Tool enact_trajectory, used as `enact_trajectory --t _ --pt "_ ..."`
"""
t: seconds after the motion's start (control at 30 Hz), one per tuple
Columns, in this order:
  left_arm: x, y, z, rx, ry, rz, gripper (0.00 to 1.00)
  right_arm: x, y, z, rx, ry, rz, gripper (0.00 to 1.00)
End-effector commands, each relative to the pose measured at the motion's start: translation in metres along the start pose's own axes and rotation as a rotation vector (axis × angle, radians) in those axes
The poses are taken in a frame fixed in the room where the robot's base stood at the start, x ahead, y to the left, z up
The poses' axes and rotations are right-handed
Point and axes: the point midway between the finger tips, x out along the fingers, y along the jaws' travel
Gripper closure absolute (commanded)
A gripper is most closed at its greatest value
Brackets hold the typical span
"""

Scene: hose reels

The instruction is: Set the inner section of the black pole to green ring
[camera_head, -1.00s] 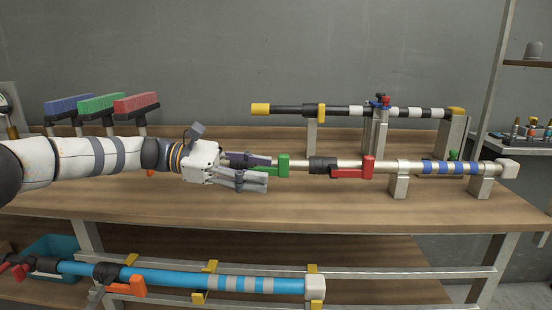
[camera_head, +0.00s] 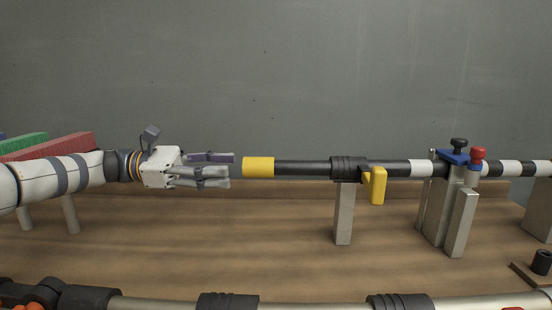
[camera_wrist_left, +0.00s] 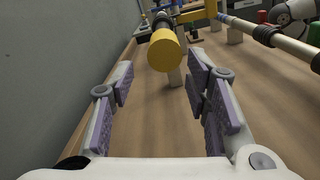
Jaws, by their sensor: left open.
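The black pole (camera_head: 310,168) lies level on stands, with a yellow end cap (camera_head: 258,167) at its left end. A black collar with a yellow lever (camera_head: 377,186) sits along it. Its right part carries white bands (camera_head: 421,168) and passes a blue clamp (camera_head: 454,156) with black and red knobs. I see no green ring on the pole. My left gripper (camera_head: 231,169) is open and empty, just left of the cap and lined up with it. In the left wrist view the cap (camera_wrist_left: 165,48) is ahead, between and slightly above the fingers. My right gripper is not in view.
A silver pole (camera_head: 150,303) with black collars runs along the bottom, in front. Metal posts (camera_head: 343,215) hold up the black pole. Red (camera_head: 62,147) and green (camera_head: 25,142) blocks stand behind my left arm. The wooden bench (camera_head: 200,245) between the poles is mostly clear.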

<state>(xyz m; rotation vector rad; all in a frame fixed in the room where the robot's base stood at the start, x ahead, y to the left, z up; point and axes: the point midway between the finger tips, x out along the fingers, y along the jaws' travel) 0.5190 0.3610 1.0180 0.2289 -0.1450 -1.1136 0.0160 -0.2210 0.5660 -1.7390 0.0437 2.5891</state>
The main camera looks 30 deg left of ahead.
Motion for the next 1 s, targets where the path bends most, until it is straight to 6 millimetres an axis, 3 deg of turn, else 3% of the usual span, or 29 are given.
enact_trajectory --t 0.17,0.4,0.53,0.7,0.93,1.0 --pt "0.022 -0.001 0.001 -0.001 -0.001 -0.005 0.57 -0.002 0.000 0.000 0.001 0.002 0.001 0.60" --pt "0.083 -0.001 0.000 -0.002 0.000 -0.004 0.57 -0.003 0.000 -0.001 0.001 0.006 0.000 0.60" --pt "0.107 -0.001 -0.001 -0.001 0.001 -0.004 0.57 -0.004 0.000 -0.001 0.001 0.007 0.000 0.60" --pt "0.120 0.000 0.000 0.000 0.001 -0.001 0.57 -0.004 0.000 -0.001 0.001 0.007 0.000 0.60" --pt "0.121 0.000 0.000 0.000 0.001 0.000 0.57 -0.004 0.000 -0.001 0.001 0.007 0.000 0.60" --pt "0.121 0.000 0.000 0.000 0.001 0.000 0.73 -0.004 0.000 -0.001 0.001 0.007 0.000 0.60"
